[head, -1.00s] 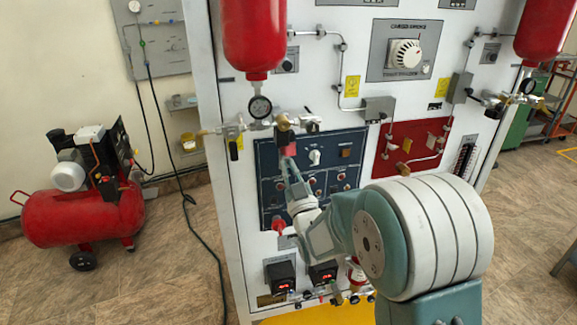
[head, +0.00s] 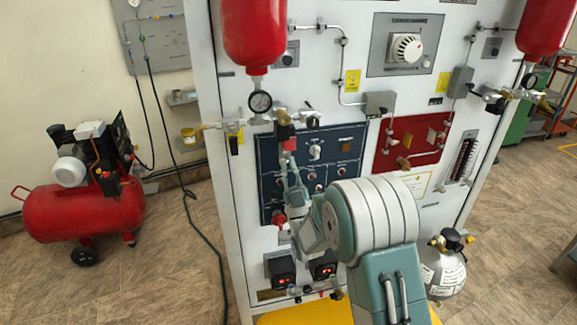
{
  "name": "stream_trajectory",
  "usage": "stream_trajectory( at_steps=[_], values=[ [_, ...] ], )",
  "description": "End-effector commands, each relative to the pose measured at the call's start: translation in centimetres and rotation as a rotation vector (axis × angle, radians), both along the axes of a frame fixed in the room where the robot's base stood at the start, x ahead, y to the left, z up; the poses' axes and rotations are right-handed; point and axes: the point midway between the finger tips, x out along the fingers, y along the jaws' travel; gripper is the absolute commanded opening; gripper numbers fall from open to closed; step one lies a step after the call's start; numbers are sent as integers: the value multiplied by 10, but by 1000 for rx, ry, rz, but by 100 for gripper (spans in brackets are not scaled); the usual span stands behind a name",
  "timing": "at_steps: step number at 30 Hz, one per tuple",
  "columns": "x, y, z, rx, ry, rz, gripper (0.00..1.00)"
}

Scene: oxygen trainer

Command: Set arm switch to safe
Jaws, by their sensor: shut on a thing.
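The dark blue control panel (head: 266,163) is on the front of the white cabinet, left of the red panel. My gripper (head: 287,166) is at the left part of this panel, pointing up along its face. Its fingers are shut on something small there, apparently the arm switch. The fingers hide it, so its position cannot be read. A red block (head: 289,144) shows just above the fingertips. A white knob (head: 316,151) and an amber square (head: 346,145) are to the right on the same panel.
A red cylinder (head: 254,30) and a gauge (head: 260,102) with valves hang above the panel. A red knob (head: 278,218) and two black display boxes (head: 281,270) are below. A red compressor (head: 80,212) stands left. A silver tank (head: 443,270) stands right.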

Motion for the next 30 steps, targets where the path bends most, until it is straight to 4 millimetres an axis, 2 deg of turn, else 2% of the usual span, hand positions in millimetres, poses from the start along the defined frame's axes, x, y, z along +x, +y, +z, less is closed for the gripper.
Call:
stream_trajectory(
  at_steps=[6, 9, 22, 30],
  values=[
    [0, 1, -3, -4, 7, 4, 0],
    [0, 1, -3, -3, 7, 4, 44],
    [-1, -1, 1, -4, 15, 1, 44],
    [-4, -2, 7, -51, 178, 1, 44]
  ],
)
